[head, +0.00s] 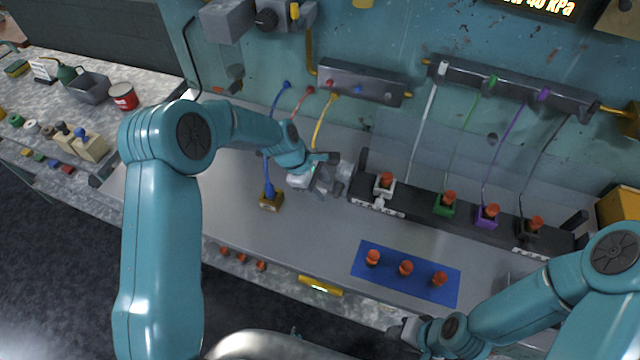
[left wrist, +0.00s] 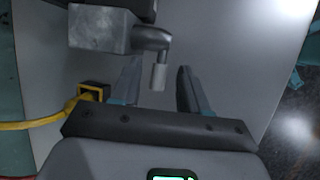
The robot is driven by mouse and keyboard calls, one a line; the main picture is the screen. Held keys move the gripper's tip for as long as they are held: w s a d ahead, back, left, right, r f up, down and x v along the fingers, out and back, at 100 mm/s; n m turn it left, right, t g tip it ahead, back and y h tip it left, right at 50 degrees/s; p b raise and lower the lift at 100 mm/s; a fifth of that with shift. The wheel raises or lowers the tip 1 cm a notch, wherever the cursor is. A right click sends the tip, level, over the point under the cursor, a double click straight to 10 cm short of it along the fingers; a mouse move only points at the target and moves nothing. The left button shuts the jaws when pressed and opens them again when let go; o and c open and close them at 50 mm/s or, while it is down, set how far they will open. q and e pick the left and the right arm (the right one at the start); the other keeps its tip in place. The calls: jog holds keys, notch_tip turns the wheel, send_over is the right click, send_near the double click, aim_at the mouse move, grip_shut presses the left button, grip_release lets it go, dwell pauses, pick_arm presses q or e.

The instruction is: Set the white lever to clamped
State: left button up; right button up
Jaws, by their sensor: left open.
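My left gripper (head: 330,174) is open at the left end of the black rail (head: 412,202). In the left wrist view its two fingers (left wrist: 160,92) stand apart, with a short pale grey cylinder (left wrist: 158,77) on a dark bent arm between their tips. That arm comes from a grey block (left wrist: 100,28); I cannot tell whether the fingers touch it. A white fitting (head: 379,203) sits at the rail's first station, under an orange-red knob (head: 387,179). I cannot make out a lever's setting there. My right gripper (head: 408,330) is at the bottom; its fingers are unclear.
Green (head: 444,207), purple (head: 487,216) and black stations stand along the rail. A blue mat (head: 368,265) with three orange-red stoppers lies in front. A blue-topped brass block (head: 270,201) stands left of my left gripper. Tubes hang behind.

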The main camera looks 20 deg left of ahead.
aim_at(328, 190)
pick_arm(q)
jog(key=shift+s+a, duration=0.1)
grip_shut()
